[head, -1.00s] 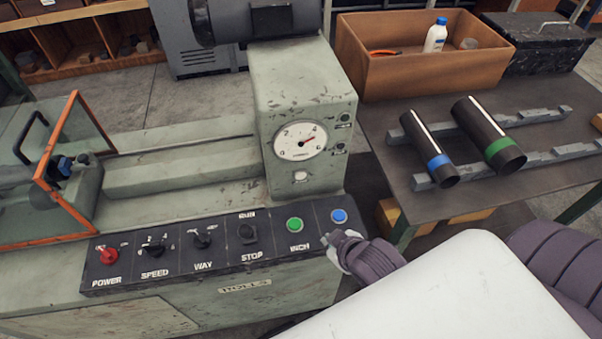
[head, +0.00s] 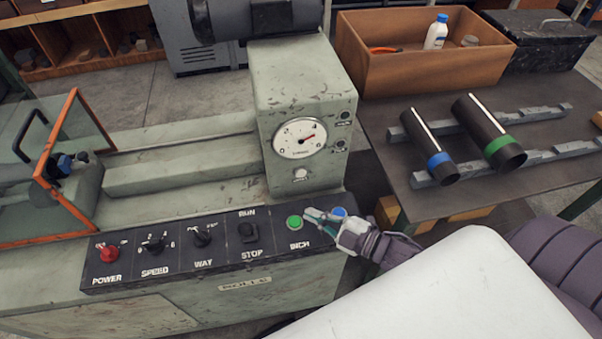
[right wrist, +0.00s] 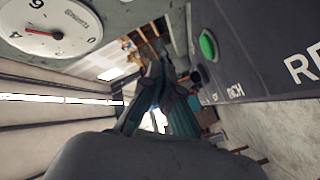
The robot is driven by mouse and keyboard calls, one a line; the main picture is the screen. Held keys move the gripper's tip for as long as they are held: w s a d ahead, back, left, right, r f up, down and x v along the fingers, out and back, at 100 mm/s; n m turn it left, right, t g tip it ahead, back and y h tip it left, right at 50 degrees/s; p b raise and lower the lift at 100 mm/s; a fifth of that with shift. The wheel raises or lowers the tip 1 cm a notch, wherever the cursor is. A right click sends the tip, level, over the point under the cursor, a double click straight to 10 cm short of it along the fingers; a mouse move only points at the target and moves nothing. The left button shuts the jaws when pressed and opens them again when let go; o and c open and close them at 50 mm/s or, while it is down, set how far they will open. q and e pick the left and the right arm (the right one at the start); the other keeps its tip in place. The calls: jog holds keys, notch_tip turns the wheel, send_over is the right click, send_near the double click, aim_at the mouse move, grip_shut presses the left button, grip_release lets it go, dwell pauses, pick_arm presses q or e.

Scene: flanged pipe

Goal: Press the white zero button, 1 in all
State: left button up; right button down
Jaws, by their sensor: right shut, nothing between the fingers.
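The white zero button (head: 300,174) is a small pale button below the round dial (head: 300,138) on the front of the grey-green machine head. The dial (right wrist: 52,26) shows at upper left there; I cannot make out the white button. My left gripper is not in view.
An orange-framed guard (head: 62,160) stands left. Two dark pipes (head: 428,146) lie on the right table, near a brown box (head: 385,72).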

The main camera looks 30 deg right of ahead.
aim_at(301, 173)
jog(key=w, duration=0.2)
jog(key=w+d+b, duration=0.1)
jog(key=w, duration=0.1)
jog(key=w+b, duration=0.1)
jog(key=w, duration=0.1)
jog(key=shift+w+d+f, duration=0.1)
jog(key=shift+w+d, duration=0.25)
jog(key=shift+d, duration=0.05)
jog(key=shift+w+d+b, duration=0.25)
jog(key=shift+w+b, duration=0.15)
jog(key=shift+w, duration=0.55)
jog(key=shift+w, duration=0.15)
dwell(0.6)
jog(key=shift+w, duration=0.25)
jog(key=shift+w+d, duration=0.2)
jog(key=shift+w, duration=0.2)
dwell(0.6)
jog(key=shift+s, duration=0.15)
jog(key=shift+s+a+p, duration=0.25)
jog(key=shift+s+p, duration=0.1)
jog(key=shift+s, duration=0.35)
